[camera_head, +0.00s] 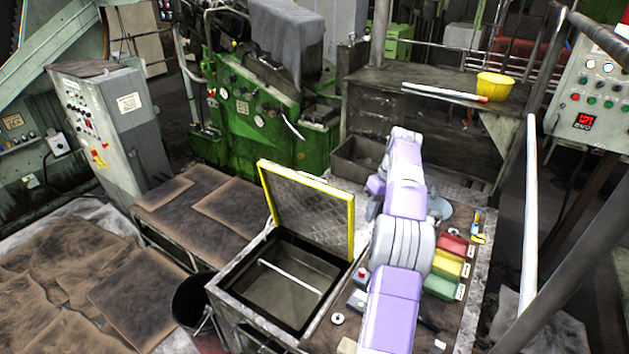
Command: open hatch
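The hatch (310,207) is a patterned metal lid with a yellow rim. It stands raised and steeply tilted at the back edge of a dark box opening (278,290). A pale rod (290,276) crosses inside the opening. My purple and grey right arm comes in from the bottom, just right of the hatch. My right gripper (373,208) is mostly hidden by the arm near the hatch's right edge. I cannot see its fingertips, or whether it touches the lid. My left gripper is not in view.
Red, yellow and green bins (440,286) stand right of my arm. A black bucket (194,298) is left of the box. A green machine (255,125) and a workbench (440,90) with a yellow bucket (494,86) stand behind. A white post (530,220) is at right.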

